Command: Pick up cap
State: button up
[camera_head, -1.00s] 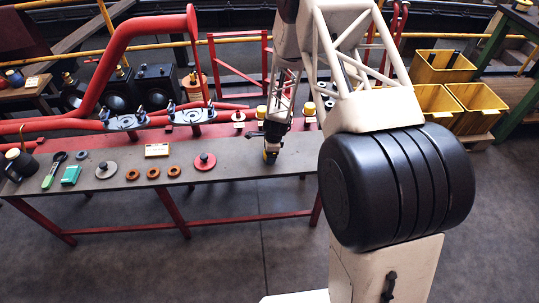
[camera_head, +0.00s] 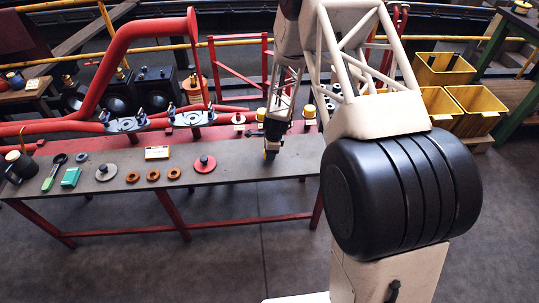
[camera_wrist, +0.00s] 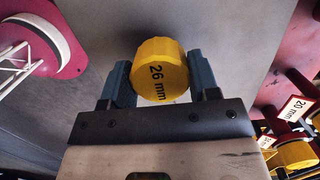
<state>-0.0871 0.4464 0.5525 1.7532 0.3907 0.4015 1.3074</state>
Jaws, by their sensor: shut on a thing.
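A yellow cap (camera_wrist: 160,68) marked "26 mm" sits between the two blue-grey fingers of my gripper (camera_wrist: 160,84) in the wrist view. The fingers touch it on both sides, and my gripper is shut on it. There the cap is small and mostly hidden by the fingers. I cannot tell whether the cap touches the bench.
Yellow bins (camera_head: 474,108) stand at the right. Another yellow cap (camera_wrist: 297,153) and a "20 mm" tag (camera_wrist: 293,109) show in the wrist view.

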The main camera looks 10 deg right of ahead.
jog(key=shift+r, duration=0.75)
jog(key=s+d+r, duration=0.1)
jog(key=s+d, duration=0.1)
jog(key=s, duration=1.4)
jog(key=shift+r, duration=0.15)
jog(key=shift+w, duration=0.2)
notch_tip(320, 180, up, 9)
jog(key=n, duration=0.6)
send_over(237, 114)
jog(key=shift+d+r+g, duration=0.2)
jog(key=shift+g, duration=0.2)
jog(key=shift+f, duration=0.2)
jog(key=shift+f, duration=2.2)
jog(key=shift+f, duration=0.65)
